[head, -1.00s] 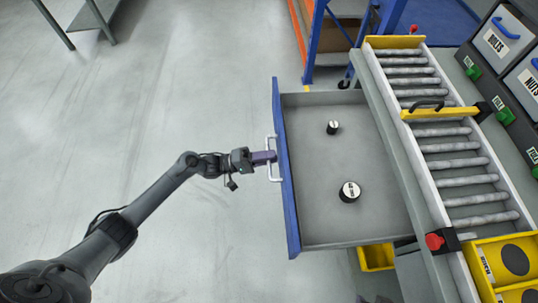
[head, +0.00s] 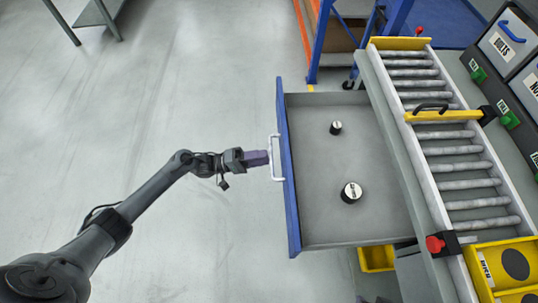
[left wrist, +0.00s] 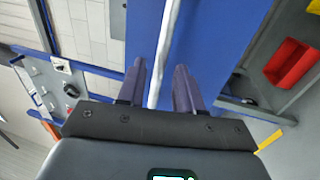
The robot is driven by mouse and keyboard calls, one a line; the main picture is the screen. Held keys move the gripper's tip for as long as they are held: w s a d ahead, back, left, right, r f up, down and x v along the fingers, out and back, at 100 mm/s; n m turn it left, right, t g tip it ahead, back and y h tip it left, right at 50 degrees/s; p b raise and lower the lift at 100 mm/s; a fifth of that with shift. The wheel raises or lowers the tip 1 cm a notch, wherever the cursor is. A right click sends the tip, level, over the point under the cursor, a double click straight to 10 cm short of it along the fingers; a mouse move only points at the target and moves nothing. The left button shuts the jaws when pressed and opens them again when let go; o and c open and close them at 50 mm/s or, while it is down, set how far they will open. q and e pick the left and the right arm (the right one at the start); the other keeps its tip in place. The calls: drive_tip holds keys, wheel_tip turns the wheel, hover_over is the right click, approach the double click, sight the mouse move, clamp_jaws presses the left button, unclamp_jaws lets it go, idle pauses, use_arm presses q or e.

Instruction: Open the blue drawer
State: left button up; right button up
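The blue drawer (head: 289,190) stands pulled out to the left from under the roller conveyor bench, its grey inside showing. Its white handle (head: 278,176) is on the blue front. My left gripper (head: 266,157) is just left of the handle, its fingertips close to the bar. In the left wrist view the two purple fingers (left wrist: 158,82) are apart, with the white handle bar (left wrist: 168,40) running between and beyond them with gaps on both sides. The gripper is open. My right gripper is not in view.
Two black weights with white tops lie in the drawer, a small one (head: 336,128) and a larger one (head: 351,193). A roller conveyor (head: 448,149) with a red button (head: 435,244) is at right. Yellow bins (head: 506,264) stand at the lower right. The floor (head: 170,100) at left is clear.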

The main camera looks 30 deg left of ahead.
use_arm(q)
drive_tip(key=v, duration=0.7)
drive_tip(key=shift+s+a, duration=0.1)
drive_tip(key=shift+a, duration=0.15)
